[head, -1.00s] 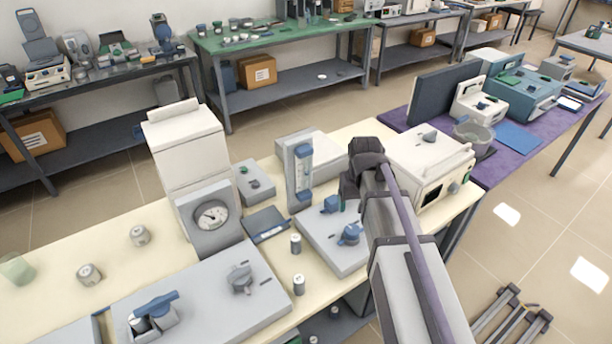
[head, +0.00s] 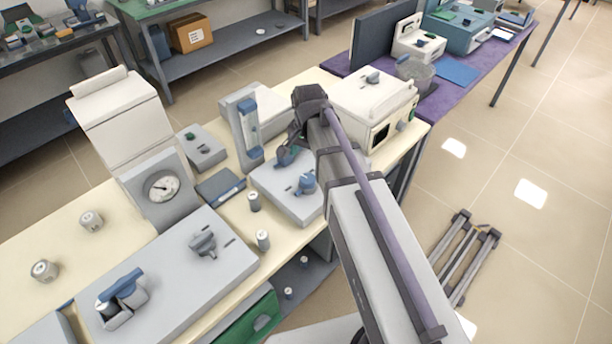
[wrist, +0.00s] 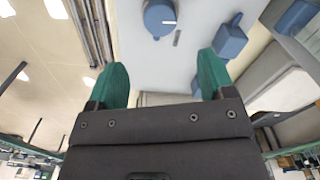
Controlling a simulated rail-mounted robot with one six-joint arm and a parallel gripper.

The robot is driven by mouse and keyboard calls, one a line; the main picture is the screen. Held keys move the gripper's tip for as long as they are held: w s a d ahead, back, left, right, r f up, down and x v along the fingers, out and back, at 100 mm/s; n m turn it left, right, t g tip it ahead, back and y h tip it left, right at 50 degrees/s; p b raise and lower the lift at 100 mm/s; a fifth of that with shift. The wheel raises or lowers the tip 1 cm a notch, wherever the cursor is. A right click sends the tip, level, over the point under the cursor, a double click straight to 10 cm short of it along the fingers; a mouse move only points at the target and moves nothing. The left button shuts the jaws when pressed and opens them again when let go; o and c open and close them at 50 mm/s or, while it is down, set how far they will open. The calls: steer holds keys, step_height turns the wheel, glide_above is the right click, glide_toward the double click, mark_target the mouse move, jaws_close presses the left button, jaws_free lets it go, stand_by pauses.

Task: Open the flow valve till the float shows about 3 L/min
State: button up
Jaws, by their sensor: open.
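The flowmeter (head: 247,130) stands upright on the cream bench, a grey block with a clear tube and blue fittings. Its float is too small to read. In front of it lies a grey panel (head: 270,184) with a round blue knob (head: 306,182) and a second blue fitting (head: 285,156). I cannot tell which part is the flow valve. In the wrist view, the round knob (wrist: 159,18), with a white mark, and a squarish blue knob (wrist: 230,38) lie beyond the fingertips. My gripper (wrist: 163,75) is open and empty, its green fingers apart from both knobs.
A white furnace (head: 372,105) stands right of the flowmeter. A gauge box (head: 160,186) and another grey panel (head: 165,275) with knobs are to the left. Small metal cylinders (head: 263,239) stand near the bench's front edge.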

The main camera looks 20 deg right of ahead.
mark_target(308, 178)
step_height(308, 178, down, 11)
steer(key=b, duration=1)
steer(key=shift+r, duration=0.25)
